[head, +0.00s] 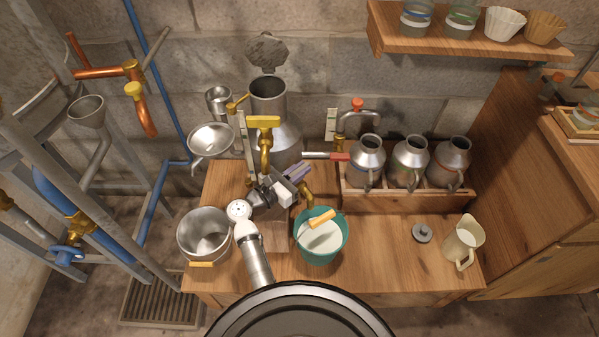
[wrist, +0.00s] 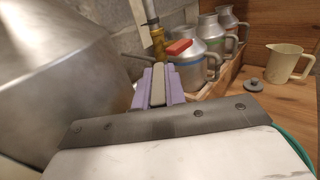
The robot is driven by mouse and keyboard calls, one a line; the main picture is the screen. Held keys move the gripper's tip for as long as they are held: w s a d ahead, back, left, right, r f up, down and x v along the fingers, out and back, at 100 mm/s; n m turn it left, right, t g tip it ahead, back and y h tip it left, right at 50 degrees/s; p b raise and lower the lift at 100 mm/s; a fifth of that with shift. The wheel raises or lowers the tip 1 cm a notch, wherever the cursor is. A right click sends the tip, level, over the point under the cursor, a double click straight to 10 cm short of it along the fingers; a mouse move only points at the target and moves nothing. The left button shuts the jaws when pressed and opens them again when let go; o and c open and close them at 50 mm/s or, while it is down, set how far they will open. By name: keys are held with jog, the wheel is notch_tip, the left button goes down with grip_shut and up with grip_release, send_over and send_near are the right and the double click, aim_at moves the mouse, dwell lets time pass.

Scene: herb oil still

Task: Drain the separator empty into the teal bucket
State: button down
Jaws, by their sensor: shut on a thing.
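The separator (head: 287,142) is a tall grey metal vessel at the centre of the bench, with an open upper cylinder and brass fittings. Its side fills the left of the wrist view (wrist: 60,65). My gripper (head: 298,172) is low at its front right. The purple fingers (wrist: 157,85) are shut on a narrow grey piece between them; I cannot tell whether it is a tap handle. A brass spout (head: 306,194) shows just below the fingers, above the teal bucket (head: 320,258). The bucket stands upright, with a pale inside or contents and an orange grip. No falling stream is discernible.
A steel pot (head: 204,238) stands left of my arm. Several metal cans (head: 409,160) stand in a wooden rack at right. A red-handled tap (wrist: 181,47) is close beyond the fingers. A cream jug (head: 463,243) and grey lid (head: 422,234) sit front right, with clear bench around them.

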jog(key=shift+w+r, duration=0.15)
jog(key=shift+r, duration=0.05)
jog(key=c, duration=1.5)
grip_release()
jog(key=shift+f, duration=0.15)
jog(key=shift+o, duration=0.2)
jog(key=b+v, duration=0.2)
jog(key=v, duration=1.1)
jog(key=shift+s+a+b, duration=0.3)
